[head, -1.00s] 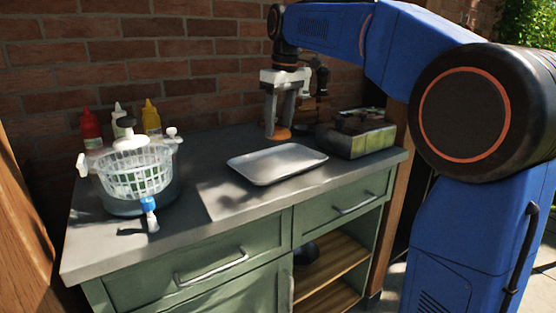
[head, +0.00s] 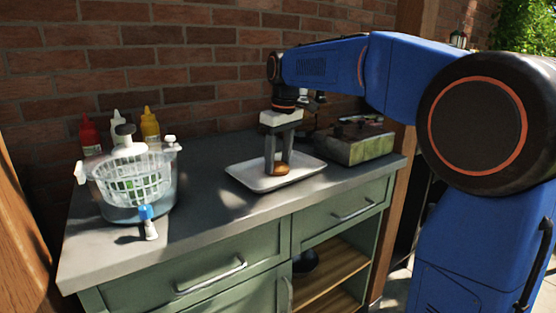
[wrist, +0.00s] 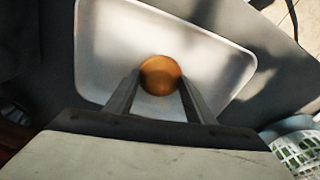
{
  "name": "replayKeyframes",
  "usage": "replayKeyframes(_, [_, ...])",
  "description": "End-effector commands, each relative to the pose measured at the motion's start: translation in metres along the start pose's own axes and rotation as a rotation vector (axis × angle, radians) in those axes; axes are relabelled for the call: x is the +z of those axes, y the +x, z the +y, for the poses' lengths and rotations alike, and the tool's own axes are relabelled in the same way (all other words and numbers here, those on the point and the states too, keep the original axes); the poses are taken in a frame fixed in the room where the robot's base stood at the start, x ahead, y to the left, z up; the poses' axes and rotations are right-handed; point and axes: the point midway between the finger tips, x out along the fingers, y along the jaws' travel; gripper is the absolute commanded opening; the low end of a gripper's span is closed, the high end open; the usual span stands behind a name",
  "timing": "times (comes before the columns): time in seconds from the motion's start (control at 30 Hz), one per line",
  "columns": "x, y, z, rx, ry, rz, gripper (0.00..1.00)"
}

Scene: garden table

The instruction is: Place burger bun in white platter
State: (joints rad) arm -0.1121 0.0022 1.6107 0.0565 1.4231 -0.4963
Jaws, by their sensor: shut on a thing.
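The burger bun (head: 278,170) is a small round golden-brown piece. It also shows in the wrist view (wrist: 160,75), between the two fingertips. My gripper (head: 279,164) is shut on it and points down over the white platter (head: 246,180). The platter is a shallow rectangular tray with a raised rim, and it fills much of the wrist view (wrist: 105,40). The bun is inside the platter's outline, at or just above its floor; I cannot tell whether it touches.
A box with dark contents (head: 368,149) stands right of the platter. A clear pot with a white basket (head: 132,185) is at the left, with red, white and yellow bottles (head: 150,124) behind it. The counter (head: 215,215) is clear before the platter.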

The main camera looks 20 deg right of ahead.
Motion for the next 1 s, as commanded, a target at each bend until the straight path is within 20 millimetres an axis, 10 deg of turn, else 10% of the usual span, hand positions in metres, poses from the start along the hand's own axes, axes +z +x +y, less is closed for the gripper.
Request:
replayKeyframes(0.07, [0.0,0.001,0.0,0.0,0.0,0.0,0.25])
replayKeyframes(0.1, [0.0,0.001,0.0,0.0,0.0,0.0,0.59])
replayKeyframes(0.17, [0.0,0.001,0.0,0.0,0.0,0.0,0.69])
replayKeyframes(0.57, [0.0,-0.006,0.0,0.001,0.0,0.001,0.69])
replayKeyframes(1.0, [-0.001,-0.083,0.0,0.001,0.0,0.002,0.69])
